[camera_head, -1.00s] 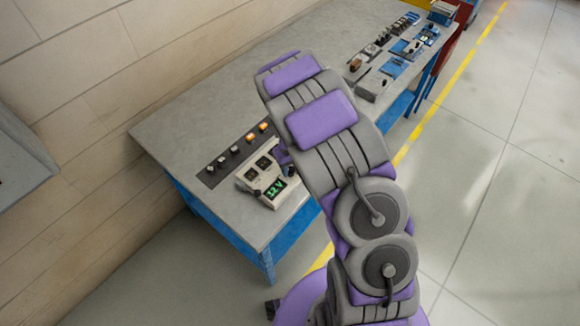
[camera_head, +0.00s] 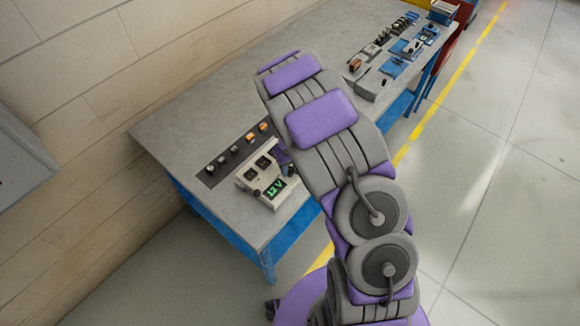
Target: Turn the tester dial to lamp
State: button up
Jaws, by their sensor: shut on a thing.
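The tester (camera_head: 254,176) is a pale box near the front corner of the grey bench. Its green display (camera_head: 276,188) reads 12 V, and dark sockets show on its top left face. My gripper (camera_head: 284,161) is at the tester's right side, partly hidden behind my arm. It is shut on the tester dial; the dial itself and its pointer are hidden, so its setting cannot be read.
A dark strip (camera_head: 222,162) with several knobs or lamps lies just behind the tester, two of them orange. The bench top (camera_head: 200,110) is clear behind it. Small parts and blue trays (camera_head: 393,67) stand at the far end. A wall is on the left.

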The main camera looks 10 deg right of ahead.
aim_at(290, 169)
jog(key=shift+w+r, duration=0.1)
jog(key=shift+w, duration=0.05)
dwell(0.4)
jog(key=o, duration=1)
jog(key=shift+a, duration=0.1)
jog(key=shift+o, duration=0.2)
notch_tip(290, 169, up, 17)
jog(key=p, duration=0.1)
jog(key=shift+p, duration=0.4)
jog(key=shift+r, duration=0.1)
